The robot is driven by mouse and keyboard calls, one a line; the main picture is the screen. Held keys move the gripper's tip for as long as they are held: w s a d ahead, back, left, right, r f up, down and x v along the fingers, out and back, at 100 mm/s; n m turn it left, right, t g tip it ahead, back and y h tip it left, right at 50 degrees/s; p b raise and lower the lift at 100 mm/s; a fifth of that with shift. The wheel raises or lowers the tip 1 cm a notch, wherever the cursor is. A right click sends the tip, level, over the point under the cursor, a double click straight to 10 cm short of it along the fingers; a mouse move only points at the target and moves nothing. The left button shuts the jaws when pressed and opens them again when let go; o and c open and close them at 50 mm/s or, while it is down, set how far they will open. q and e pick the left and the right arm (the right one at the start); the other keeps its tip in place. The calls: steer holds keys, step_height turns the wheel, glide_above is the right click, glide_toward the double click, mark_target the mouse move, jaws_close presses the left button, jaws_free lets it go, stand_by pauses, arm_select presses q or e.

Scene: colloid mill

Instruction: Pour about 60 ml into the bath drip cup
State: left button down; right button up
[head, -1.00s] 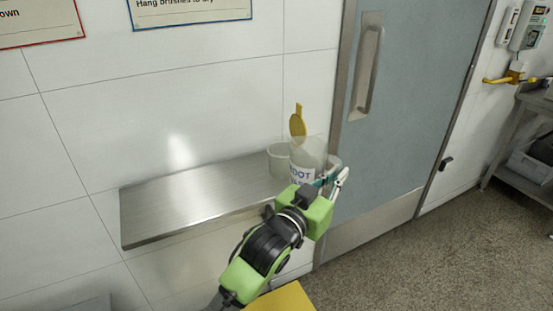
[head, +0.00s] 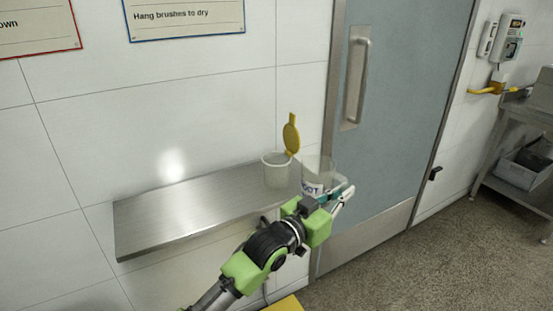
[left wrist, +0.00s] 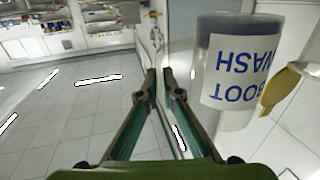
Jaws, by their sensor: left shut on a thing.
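The bath drip cup, a pale cup (head: 276,173) with its yellow lid (head: 291,136) raised, stands at the right end of the steel shelf. A clear container labelled BOOT WASH (head: 317,170) is just right of the cup and looks about upright. My left gripper (head: 343,196) is shut at this container's side, apparently on its handle, which is hard to make out. In the left wrist view the container (left wrist: 238,75) shows upside down, right of the fingers (left wrist: 160,75), with the yellow lid (left wrist: 283,88) beyond it. The liquid level cannot be told. The right gripper is not in view.
The steel shelf (head: 190,208) is bare left of the cup, against a tiled wall. A grey-blue door (head: 395,130) with a long handle stands close on the right. A steel table (head: 520,130) with a grey bin is at the far right.

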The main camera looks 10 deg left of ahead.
arm_select(q)
steer(key=shift+w+a+r+n+p, duration=0.2)
steer(key=shift+a+r+n, duration=0.05)
steer(key=shift+r+n, duration=0.3)
steer(key=shift+w+a+r+n+p, duration=0.15)
steer(key=shift+a+r+n, duration=0.05)
steer(key=shift+r+n, duration=0.3)
steer(key=shift+w+a+r+n, duration=0.45)
steer(key=shift+a+r+n, duration=0.15)
steer(key=shift+r+n, duration=0.2)
steer(key=shift+w+a+r+n, duration=0.3)
steer(key=shift+w+a+n, duration=0.15)
steer(key=shift+n, duration=0.3)
step_height(320, 180, up, 12)
steer(key=n+p, duration=0.6)
steer(key=p, duration=0.1)
glide_above(332, 172)
steer(key=w+a, duration=0.3)
steer(key=a, duration=0.1)
steer(key=shift+w+a+r+p, duration=0.2)
steer(key=shift+w+r+p, duration=0.1)
steer(key=shift+p, duration=0.1)
steer(key=shift+w+a+r+n+p, duration=0.15)
steer(key=shift+a+r+n+p, duration=0.1)
steer(key=shift+r+n+p, duration=0.25)
steer(key=shift+w+a+n, duration=0.1)
steer(key=shift+n, duration=0.2)
steer(key=shift+w+a+r+n, duration=0.2)
steer(key=shift+a+r+n, duration=0.1)
steer(key=shift+r, duration=0.05)
